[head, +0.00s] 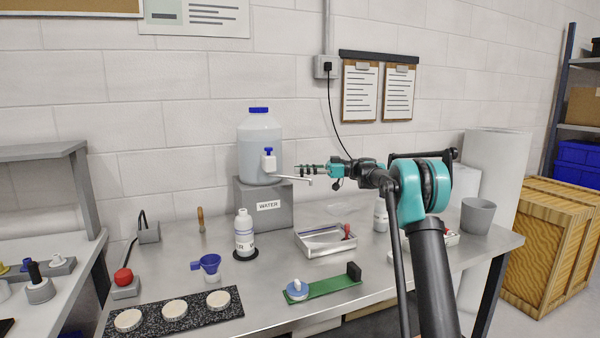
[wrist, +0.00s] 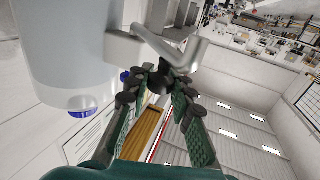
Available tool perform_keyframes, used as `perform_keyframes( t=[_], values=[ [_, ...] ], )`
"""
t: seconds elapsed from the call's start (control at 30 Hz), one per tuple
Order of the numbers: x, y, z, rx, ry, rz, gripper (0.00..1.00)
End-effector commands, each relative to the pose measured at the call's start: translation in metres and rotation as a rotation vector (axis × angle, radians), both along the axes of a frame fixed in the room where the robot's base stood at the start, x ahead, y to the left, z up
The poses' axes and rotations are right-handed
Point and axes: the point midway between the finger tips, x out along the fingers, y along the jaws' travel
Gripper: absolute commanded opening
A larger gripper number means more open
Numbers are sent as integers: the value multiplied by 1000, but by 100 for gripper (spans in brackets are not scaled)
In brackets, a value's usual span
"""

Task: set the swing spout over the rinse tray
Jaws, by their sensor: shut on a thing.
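The swing spout (head: 290,178) is a thin grey pipe on the tap of a large white water jug (head: 259,150) with a blue cap. It points right, its bent end high over the bench near the back of a shallow metal tray (head: 303,246), seemingly the rinse tray. I cannot tell whether the end is exactly above the tray. My gripper (head: 303,170) is shut on the spout near its outer end. In the wrist view the spout (wrist: 185,55) passes at the fingertips of my gripper (wrist: 167,82), and the fingers partly hide a dark piece there.
The jug stands on a grey block (head: 266,215) labelled WATER. A bottle (head: 244,235), a blue funnel (head: 207,265), a green board (head: 325,287) and a dark mat (head: 150,310) with white discs occupy the bench. A grey cup (head: 478,216) stands at the right.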

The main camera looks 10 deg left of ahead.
Motion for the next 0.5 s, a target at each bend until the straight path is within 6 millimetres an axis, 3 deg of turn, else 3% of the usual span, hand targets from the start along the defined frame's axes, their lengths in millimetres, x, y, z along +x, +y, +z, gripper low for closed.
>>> perform_keyframes(
  t=[0.5],
  values=[
    [7, -3, 0, 0, 0, 39, 0]
  ],
)
